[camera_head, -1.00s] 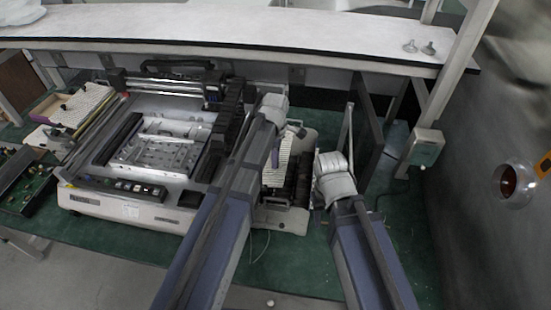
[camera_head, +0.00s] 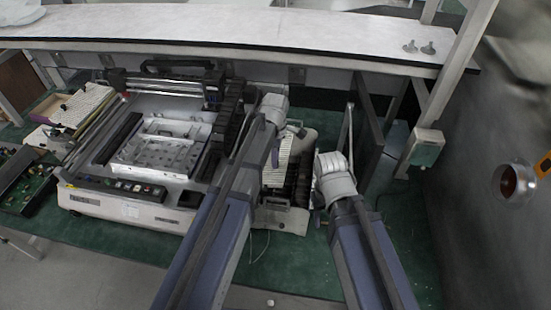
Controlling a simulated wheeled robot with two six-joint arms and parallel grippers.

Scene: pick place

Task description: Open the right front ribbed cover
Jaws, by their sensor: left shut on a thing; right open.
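The right front ribbed cover (camera_head: 275,174) is a pale ribbed panel on the right side of the machine (camera_head: 130,208). Black ribbed parts (camera_head: 300,182) lie beside it. My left arm crosses in front and hides part of the cover. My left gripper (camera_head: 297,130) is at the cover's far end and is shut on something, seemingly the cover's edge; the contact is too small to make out. My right gripper (camera_head: 317,157) is open, just right of the black ribbed parts, with its fingers mostly hidden by its wrist.
A green circuit board (camera_head: 35,190) lies at far left. A white shelf (camera_head: 250,28) spans the back. A post with a green box (camera_head: 426,148) stands at right. The green table (camera_head: 405,225) is clear at right.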

